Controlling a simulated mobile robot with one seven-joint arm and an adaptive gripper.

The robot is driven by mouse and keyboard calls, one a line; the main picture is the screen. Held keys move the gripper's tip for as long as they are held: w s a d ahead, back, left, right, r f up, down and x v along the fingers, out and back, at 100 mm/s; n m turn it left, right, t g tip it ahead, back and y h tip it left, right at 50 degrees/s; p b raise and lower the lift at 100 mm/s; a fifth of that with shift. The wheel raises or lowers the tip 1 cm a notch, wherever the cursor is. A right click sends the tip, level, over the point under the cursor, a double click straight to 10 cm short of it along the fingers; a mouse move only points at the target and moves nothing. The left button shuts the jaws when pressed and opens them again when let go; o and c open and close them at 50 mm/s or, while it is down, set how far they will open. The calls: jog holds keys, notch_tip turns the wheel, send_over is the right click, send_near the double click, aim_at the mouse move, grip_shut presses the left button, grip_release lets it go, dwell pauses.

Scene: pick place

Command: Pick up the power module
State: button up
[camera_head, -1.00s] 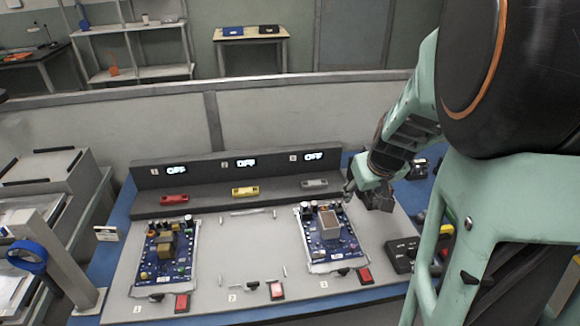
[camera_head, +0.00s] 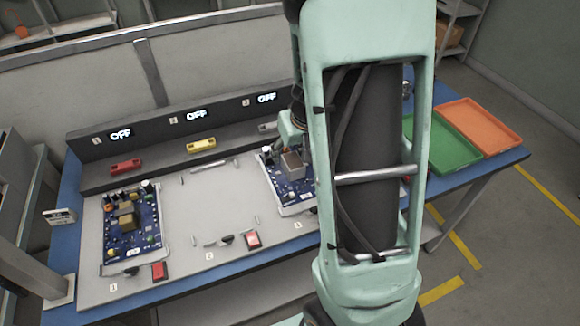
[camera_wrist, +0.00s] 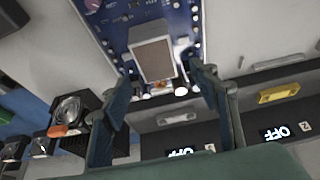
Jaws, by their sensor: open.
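A grey box-shaped block with a tan top, which looks like the power module, stands on the right-hand blue circuit board (camera_head: 272,170). In the head view this block (camera_head: 293,163) is partly beside my arm, which hides the board's right side. In the wrist view the block (camera_wrist: 152,58) lies just ahead of my fingertips, roughly between their lines. My gripper (camera_wrist: 163,85) is open and empty, its two fingers spread wide at the board's edge. In the head view only a teal part of the gripper shows behind the block.
A second populated board (camera_head: 130,225) sits at the left. The middle station (camera_head: 210,215) is bare. Behind stands a dark console with OFF displays, a red module (camera_head: 126,167) and a yellow module (camera_head: 202,146). Green (camera_head: 445,145) and orange (camera_head: 480,125) trays lie at the right.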

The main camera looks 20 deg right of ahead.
aim_at(291, 156)
jog(key=b+x, duration=0.1)
jog(key=x, duration=0.3)
jog(key=shift+s+f, duration=0.1)
jog(key=shift+f, duration=0.1)
jog(key=shift+c, duration=0.3)
grip_shut()
jog(key=shift+r, duration=0.15)
